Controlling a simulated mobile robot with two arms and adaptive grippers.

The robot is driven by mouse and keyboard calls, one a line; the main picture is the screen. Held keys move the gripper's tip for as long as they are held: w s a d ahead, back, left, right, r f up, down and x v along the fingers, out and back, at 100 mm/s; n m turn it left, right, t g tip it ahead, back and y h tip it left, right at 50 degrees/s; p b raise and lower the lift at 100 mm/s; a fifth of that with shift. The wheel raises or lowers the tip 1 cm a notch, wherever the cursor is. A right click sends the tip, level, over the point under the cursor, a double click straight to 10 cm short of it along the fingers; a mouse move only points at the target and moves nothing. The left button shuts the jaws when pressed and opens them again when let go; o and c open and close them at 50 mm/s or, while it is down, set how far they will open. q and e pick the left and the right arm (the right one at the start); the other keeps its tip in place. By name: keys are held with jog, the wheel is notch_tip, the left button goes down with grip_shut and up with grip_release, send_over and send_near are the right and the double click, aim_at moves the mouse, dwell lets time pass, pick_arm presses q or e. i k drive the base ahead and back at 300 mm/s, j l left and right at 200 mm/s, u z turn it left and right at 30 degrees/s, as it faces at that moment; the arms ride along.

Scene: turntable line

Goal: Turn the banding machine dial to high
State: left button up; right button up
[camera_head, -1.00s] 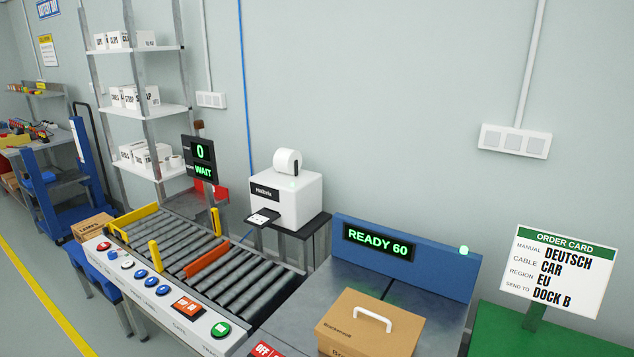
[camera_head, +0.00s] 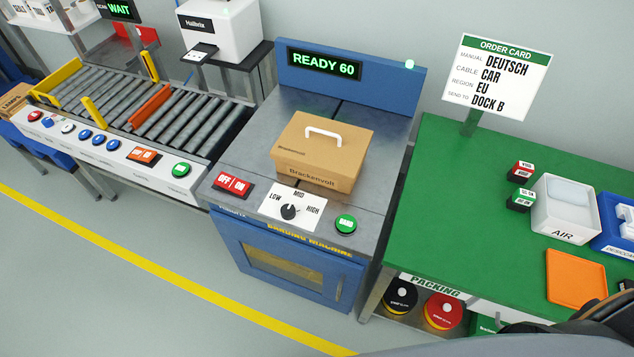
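The banding machine (camera_head: 300,262) is a blue cabinet with a grey metal top. Its dial (camera_head: 288,212) is a black knob on a white plate (camera_head: 272,213) at the front of the top, marked LOW, MID and HIGH from left to right. The knob is too small to tell surely which mark it points to. A red OFF/ON switch (camera_head: 231,184) is left of the dial, and a green button (camera_head: 346,224) is right of it. The display (camera_head: 324,64) reads READY 60. Neither gripper is in view.
A closed cardboard box (camera_head: 318,155) with a white handle stands on the machine top behind the dial. A roller conveyor (camera_head: 180,120) is on the left. A green packing table (camera_head: 450,190) with an order card (camera_head: 499,75) is on the right. The floor in front is clear.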

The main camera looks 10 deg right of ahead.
aim_at(288, 211)
jog(key=j+z, duration=0.2)
jog(key=z, duration=0.2)
jog(key=j+z, duration=0.15)
jog(key=z, duration=0.25)
jog(key=k+j+z, duration=0.1)
jog(key=z, duration=0.3)
jog(key=k+j+z, duration=0.1)
jog(key=z, duration=0.3)
